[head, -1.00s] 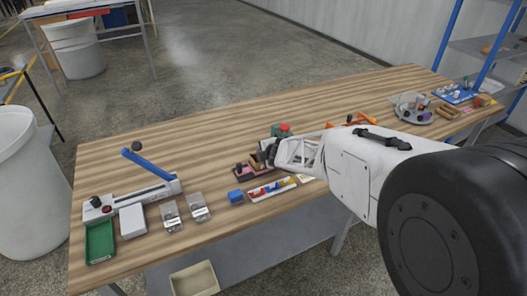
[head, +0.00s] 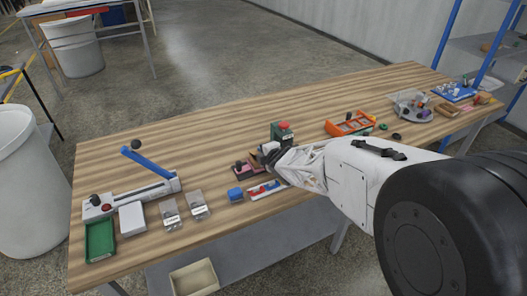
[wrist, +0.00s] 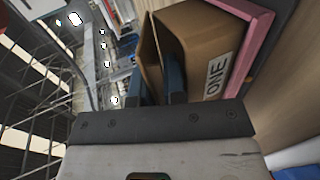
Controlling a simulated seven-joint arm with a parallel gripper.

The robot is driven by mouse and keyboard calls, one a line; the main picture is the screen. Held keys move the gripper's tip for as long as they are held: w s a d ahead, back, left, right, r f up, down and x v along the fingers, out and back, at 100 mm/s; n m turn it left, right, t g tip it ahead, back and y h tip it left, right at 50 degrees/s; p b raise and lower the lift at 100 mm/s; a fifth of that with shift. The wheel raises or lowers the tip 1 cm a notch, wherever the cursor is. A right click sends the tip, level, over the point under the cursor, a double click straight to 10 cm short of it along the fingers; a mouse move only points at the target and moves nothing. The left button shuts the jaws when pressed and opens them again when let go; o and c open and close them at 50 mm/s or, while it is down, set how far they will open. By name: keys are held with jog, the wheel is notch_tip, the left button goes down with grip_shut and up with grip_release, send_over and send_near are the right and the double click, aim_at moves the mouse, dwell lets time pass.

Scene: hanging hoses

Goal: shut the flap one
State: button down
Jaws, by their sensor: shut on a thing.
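A brown cardboard box with a white label reading "ONE" (wrist: 205,50) fills the upper middle of the wrist view, beside a pink frame (wrist: 262,40). My gripper (wrist: 160,62) reaches the box with two dark blue fingers. A thin brown panel, which looks like the box's flap, stands between the fingers, and they are shut on it. How far the flap is open is hard to tell. In the head view my gripper (head: 270,153) is at the pink tray (head: 241,168) near the table's middle; it hides most of the box there.
A green block with a red button (head: 282,132) stands just behind my gripper. A blue cube (head: 235,195) and a white tray of small parts (head: 264,189) lie in front. An orange tray (head: 349,124) is to the right. The table's back left is clear.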

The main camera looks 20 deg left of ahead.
dwell(0.4)
jog(key=c, duration=1.3)
grip_release()
jog(key=shift+c, duration=0.2)
